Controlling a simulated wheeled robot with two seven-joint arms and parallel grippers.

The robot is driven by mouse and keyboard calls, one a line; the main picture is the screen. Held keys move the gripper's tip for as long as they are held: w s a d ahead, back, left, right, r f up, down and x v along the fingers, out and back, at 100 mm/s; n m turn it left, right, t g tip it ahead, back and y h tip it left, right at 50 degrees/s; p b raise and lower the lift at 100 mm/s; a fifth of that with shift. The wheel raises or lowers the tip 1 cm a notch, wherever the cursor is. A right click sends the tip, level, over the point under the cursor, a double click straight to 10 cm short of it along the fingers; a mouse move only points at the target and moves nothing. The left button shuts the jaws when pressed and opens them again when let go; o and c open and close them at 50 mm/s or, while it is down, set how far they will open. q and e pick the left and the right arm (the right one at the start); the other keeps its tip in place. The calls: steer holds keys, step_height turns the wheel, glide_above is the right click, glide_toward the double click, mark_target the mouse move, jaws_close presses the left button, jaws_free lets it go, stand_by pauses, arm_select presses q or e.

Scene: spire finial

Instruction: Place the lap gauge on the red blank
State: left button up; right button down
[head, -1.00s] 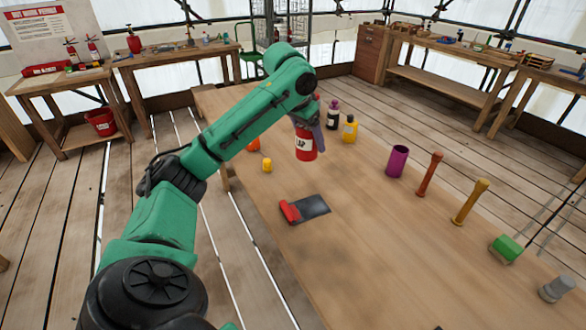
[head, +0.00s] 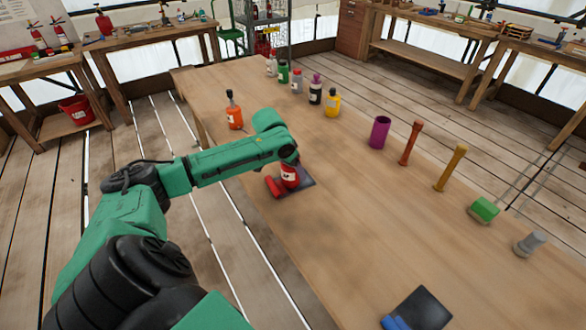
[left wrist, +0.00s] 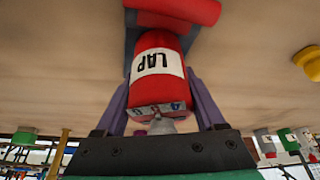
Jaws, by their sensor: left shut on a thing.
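The lap gauge (head: 289,176) is a red can-like body with a white "LAP" label. My left gripper (head: 290,164) is shut on it from above; in the left wrist view the two fingers (left wrist: 160,85) flank the gauge (left wrist: 152,75). The red blank (head: 273,187) is a red cylinder at the left edge of a dark plate (head: 303,182). The gauge is upright over the plate, right beside the red cylinder. I cannot tell whether its base touches the plate. In the wrist view the cylinder (left wrist: 180,10) is just beyond it. My right gripper is out of view.
An orange bottle (head: 234,115) stands behind my arm. Several bottles, including a yellow one (head: 332,103), line the far side. A purple cup (head: 380,132), red (head: 411,142) and yellow (head: 450,167) posts stand right. Another dark plate (head: 420,308) is at front. The table's middle is clear.

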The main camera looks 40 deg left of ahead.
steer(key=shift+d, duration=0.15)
arm_select(q)
steer(key=o, duration=1.3)
steer(key=shift+o, duration=0.9)
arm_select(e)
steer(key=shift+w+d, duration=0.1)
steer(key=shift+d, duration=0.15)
arm_select(q)
steer(key=shift+s+r, duration=0.1)
steer(key=shift+r, duration=0.25)
steer(key=v, duration=1.1)
steer(key=shift+r+b, duration=0.25)
steer(key=shift+b, duration=0.05)
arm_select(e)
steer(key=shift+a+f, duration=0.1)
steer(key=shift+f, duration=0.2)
arm_select(q)
steer(key=shift+s, duration=0.1)
